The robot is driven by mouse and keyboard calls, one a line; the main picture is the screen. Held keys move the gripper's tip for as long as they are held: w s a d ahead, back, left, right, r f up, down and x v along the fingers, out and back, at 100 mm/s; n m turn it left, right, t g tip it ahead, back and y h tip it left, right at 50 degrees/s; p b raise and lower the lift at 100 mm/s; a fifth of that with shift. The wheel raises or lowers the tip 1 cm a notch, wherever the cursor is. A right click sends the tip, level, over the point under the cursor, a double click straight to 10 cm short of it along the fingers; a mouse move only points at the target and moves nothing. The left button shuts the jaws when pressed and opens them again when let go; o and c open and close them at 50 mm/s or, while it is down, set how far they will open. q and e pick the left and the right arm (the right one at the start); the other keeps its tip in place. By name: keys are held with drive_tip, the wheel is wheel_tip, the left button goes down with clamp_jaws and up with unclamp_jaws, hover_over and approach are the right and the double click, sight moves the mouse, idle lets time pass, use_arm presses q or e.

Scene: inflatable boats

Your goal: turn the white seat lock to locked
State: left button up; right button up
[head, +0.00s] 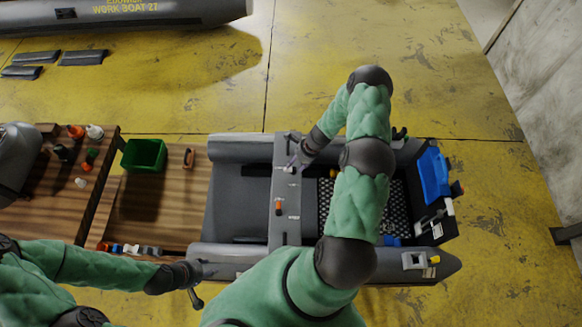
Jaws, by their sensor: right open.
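The white seat lock (291,170) is a small pale piece on the grey seat board (285,232) that lies across the inflatable boat (238,148). My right gripper (297,163) reaches down from the upper right and is open, right at the white lock. Its fingertips are small and dark here, and I cannot tell whether they touch the lock. The lock's exact angle is too small to read. An orange lock (278,208) sits lower on the same board. My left gripper (196,288) is by the boat's near left end, away from the locks; its fingers are unclear.
A green bin (143,156) and several small bottles stand on wooden tables at left. A blue-lidded box (434,174) is at the boat's right end. My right arm covers part of the boat. Yellow floor behind is mostly clear.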

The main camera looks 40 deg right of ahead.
sight(291, 169)
drive_tip(key=x, duration=0.4)
drive_tip(key=shift+f, duration=0.1)
drive_tip(key=shift+w+a+f, duration=0.1)
drive_tip(key=shift+w+f, duration=0.05)
drive_tip(key=shift+f, duration=0.2)
drive_tip(key=shift+c, duration=0.3)
clamp_jaws()
